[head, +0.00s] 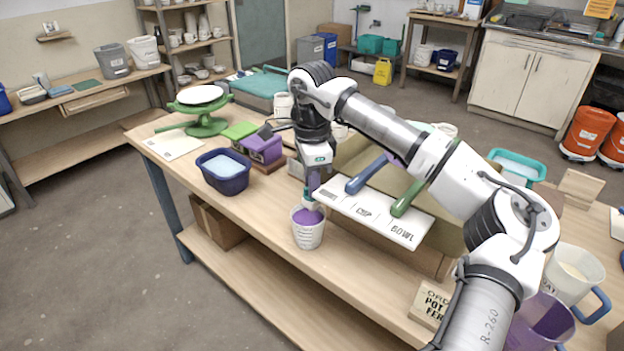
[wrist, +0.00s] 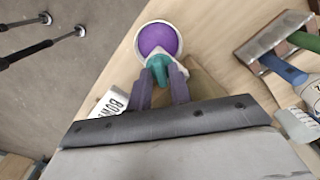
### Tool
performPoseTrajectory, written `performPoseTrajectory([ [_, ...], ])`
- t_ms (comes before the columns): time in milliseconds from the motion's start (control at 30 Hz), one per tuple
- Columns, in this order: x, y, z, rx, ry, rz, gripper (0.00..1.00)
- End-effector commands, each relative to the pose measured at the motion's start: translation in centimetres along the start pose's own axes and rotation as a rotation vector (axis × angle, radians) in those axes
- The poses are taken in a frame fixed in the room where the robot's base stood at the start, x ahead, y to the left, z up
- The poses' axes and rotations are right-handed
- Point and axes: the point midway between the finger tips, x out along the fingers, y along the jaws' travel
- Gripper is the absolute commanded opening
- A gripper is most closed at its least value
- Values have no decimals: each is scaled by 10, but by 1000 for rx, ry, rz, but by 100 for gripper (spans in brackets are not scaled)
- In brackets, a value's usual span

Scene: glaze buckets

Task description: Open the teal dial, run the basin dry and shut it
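The teal dial (head: 308,199) is small and sits just above the rim of a white cup (head: 308,234). In the wrist view the dial (wrist: 159,66) lies between my two fingertips, which appear to touch it on both sides. My gripper (head: 311,190) points down over the cup, shut on the dial. Purple liquid (wrist: 158,39) shows in the cup in both views. Which vessel is the basin I cannot tell; a navy tub (head: 224,183) with pale blue liquid stands left of the gripper. The dial's turn angle and any flow are not clear.
Purple and green blocks (head: 258,148) and a green scale (head: 203,122) are at the left. A teal tub (head: 517,163) and pitchers (head: 572,275) are at the right. Bare tabletop lies at the front left.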

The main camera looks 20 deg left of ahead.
Motion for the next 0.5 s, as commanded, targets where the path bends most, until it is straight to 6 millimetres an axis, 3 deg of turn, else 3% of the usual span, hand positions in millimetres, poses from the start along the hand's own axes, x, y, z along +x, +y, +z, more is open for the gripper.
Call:
performPoseTrajectory([
  [267, 2, 0, 0, 0, 0, 0, 20],
  [433, 2, 0, 0, 0, 0, 0, 0],
  [500, 2, 0, 0, 0, 0, 0, 0],
])
